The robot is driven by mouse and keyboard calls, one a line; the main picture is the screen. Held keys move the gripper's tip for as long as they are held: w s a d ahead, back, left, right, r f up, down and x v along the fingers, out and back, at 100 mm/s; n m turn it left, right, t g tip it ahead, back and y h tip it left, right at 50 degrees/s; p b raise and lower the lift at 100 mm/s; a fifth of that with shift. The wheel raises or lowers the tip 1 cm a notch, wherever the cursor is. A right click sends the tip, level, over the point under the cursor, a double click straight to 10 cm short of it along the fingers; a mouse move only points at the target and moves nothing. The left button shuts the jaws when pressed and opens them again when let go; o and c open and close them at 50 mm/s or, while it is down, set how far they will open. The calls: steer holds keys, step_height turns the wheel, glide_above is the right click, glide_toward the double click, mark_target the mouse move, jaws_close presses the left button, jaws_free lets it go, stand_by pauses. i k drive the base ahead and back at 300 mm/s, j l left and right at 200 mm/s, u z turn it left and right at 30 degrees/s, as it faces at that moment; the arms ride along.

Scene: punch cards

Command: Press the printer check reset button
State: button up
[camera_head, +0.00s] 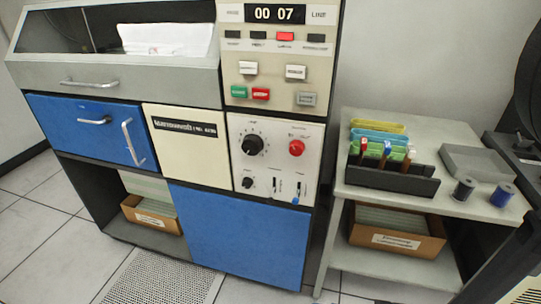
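The printer's upper control panel (276,83) is cream, with a dark counter (276,14) reading 00 07. Below the counter is a row of small indicators; one is lit red (285,36) and the others are dark. Lower are two white buttons, one at left (248,68) and one at right (296,72), then a green button (240,93), a red button (261,94) and a framed grey button (306,99). Their labels are too small to read, so I cannot tell which is the printer check reset. My gripper is not in view.
A lower panel (270,190) has a large black knob (254,145) and a red round button (297,148). A grey side table (420,205) with card racks and spools stands at right. Dark parts fill the right edge. The tiled floor at front left looks clear.

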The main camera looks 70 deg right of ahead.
mark_target(303, 98)
steer(key=z, duration=1.25)
